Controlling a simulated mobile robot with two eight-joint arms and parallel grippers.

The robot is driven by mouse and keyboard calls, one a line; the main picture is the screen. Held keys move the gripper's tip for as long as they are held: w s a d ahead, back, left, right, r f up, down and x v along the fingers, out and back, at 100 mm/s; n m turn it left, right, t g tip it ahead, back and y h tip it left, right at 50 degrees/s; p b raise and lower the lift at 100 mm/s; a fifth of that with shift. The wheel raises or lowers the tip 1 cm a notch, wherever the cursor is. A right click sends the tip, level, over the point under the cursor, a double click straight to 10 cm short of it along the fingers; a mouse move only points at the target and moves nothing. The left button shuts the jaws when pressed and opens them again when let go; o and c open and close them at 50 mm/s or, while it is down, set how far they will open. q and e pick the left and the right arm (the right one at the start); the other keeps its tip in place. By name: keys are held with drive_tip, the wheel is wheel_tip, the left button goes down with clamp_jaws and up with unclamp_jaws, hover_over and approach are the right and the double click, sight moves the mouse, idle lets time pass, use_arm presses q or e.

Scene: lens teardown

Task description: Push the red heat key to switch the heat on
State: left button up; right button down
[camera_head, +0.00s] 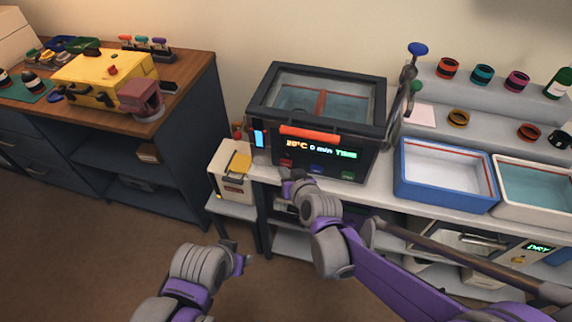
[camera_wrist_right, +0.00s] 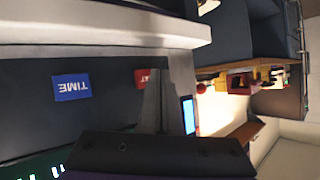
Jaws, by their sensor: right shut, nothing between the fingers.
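The heated tank (camera_head: 372,115) stands on the bench with a dark front panel. Its display (camera_head: 322,149) reads about 20°C, 0 min and TIME. The red heat key (camera_head: 286,162) is at the left of the row below it. In the right wrist view the red key (camera_wrist_right: 140,77) is partly hidden by my finger. My right gripper (camera_head: 289,187) is shut and empty, just below and in front of the red key; its tip (camera_wrist_right: 153,75) overlaps the key's edge. I cannot tell whether they touch. My left gripper (camera_head: 241,258) is low over the floor, away from the tank.
The blue TIME key (camera_wrist_right: 71,87) sits beside the red key, with a green key (camera_head: 347,175) further right. A blue-rimmed tray (camera_head: 445,198) and a white tray (camera_head: 500,207) stand right of the tank. A cream box with a yellow top (camera_head: 232,185) is at its left.

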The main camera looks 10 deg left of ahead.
drive_tip(key=shift+w, duration=0.1)
idle(0.5)
drive_tip(key=shift+w, duration=0.35)
drive_tip(key=shift+s, duration=0.45)
drive_tip(key=s, duration=0.6)
idle(0.5)
drive_tip(key=shift+a, duration=0.1)
